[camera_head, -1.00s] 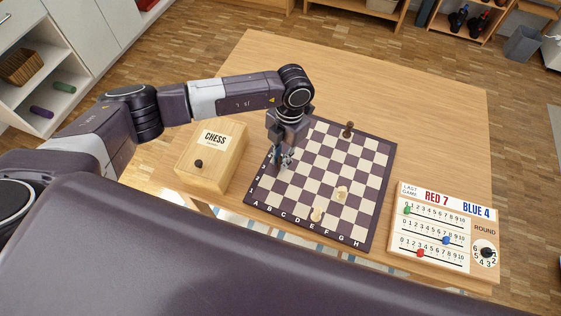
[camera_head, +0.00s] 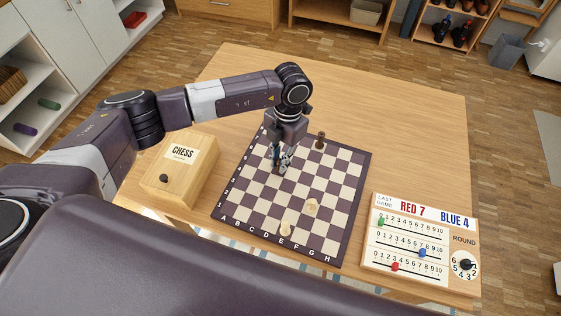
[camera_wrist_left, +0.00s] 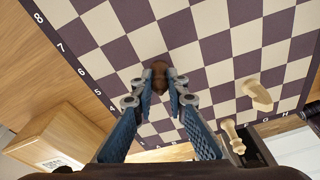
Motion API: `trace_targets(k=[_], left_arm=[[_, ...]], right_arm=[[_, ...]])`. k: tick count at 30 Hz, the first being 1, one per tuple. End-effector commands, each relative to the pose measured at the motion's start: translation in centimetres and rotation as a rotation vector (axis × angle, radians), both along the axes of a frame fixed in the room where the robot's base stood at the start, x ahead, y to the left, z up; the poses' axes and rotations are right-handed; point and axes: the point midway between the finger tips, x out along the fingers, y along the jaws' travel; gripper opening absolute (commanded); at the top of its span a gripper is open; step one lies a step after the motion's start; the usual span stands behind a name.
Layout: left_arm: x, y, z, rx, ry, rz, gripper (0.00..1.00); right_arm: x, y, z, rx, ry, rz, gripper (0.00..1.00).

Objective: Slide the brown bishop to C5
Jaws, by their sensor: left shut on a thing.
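The brown bishop (camera_wrist_left: 159,74) shows in the left wrist view between my left fingertips, standing on the chessboard. My left gripper (camera_wrist_left: 160,86) is shut on it, with a finger at each side. In the head view my left gripper (camera_head: 281,165) reaches down onto the left-middle part of the chessboard (camera_head: 216,214), and its fingers mostly hide the bishop. The rank labels 8 to 4 run along the board's left edge in the wrist view. The bishop is a few squares in from that edge, around ranks 4 and 5; its exact square is covered. My right gripper is out of view.
A taller brown piece (camera_head: 320,141) stands at the board's far edge. Two cream pieces (camera_head: 312,205) (camera_head: 286,229) stand nearer the front. A wooden chess box (camera_head: 200,181) is left of the board, a scoreboard (camera_head: 372,250) right. The table's back is clear.

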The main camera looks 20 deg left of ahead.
Motion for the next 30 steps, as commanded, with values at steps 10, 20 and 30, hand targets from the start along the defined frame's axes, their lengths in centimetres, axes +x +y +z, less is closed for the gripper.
trace_targets(k=[10, 20, 30], left_arm=[[0.0, 0.0, 0.0, 0.000, 0.000, 0.000, 0.34], [0.2, 0.0, 0.7, 0.000, -0.002, 0.000, 0.34], [1.2, -0.5, 7.3, 0.000, -0.005, -0.001, 0.34]], right_arm=[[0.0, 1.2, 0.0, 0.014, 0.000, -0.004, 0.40], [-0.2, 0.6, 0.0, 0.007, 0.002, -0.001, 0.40], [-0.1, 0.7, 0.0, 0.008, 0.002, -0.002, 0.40]])
